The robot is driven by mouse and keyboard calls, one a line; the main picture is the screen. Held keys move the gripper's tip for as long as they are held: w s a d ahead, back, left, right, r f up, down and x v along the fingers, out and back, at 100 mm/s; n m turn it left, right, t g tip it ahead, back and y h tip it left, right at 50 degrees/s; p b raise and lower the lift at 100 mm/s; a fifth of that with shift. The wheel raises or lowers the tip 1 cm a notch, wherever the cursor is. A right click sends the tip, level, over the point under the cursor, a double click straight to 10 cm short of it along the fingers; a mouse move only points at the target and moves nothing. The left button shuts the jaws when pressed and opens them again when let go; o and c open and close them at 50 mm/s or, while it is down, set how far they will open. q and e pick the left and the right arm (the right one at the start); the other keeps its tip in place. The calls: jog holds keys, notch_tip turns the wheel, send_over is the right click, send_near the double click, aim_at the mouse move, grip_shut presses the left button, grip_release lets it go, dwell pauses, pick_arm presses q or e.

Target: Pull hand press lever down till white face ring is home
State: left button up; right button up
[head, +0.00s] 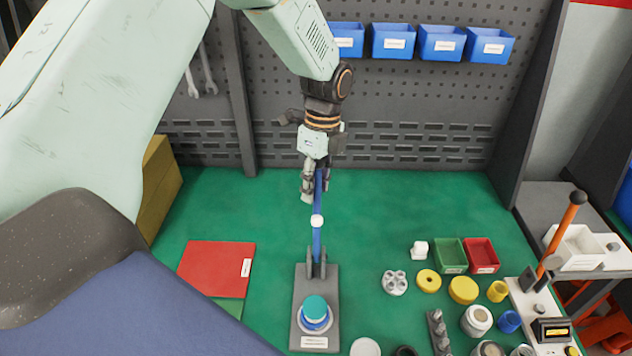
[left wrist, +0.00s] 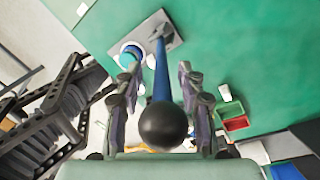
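The hand press has a grey base plate (head: 299,325) on the green bench top, with a blue lever (head: 317,243) standing up from its pivot. A white band or collar sits partway along the lever. A teal-topped round stack with blue and white rings (head: 316,312) sits on the base plate; which ring is the white face ring I cannot tell. My left gripper (head: 315,188) is around the lever's upper end. In the left wrist view its fingers (left wrist: 157,85) are apart, with gaps either side of the lever (left wrist: 161,75) and its black knob (left wrist: 163,126). My right gripper is not in view.
A red mat (head: 213,266) lies left of the press. Right are green (head: 450,268) and red (head: 481,268) trays, yellow rings (head: 463,290) and several small parts. A device with an orange-handled lever (head: 562,235) stands far right. A pegboard wall (head: 420,120) with blue bins is behind.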

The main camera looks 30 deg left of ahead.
pick_arm(q)
jog(key=shift+c, duration=0.4)
jog(key=shift+w+a+f, duration=0.1)
jog(key=shift+a, duration=0.05)
jog(key=c, duration=0.3)
grip_shut()
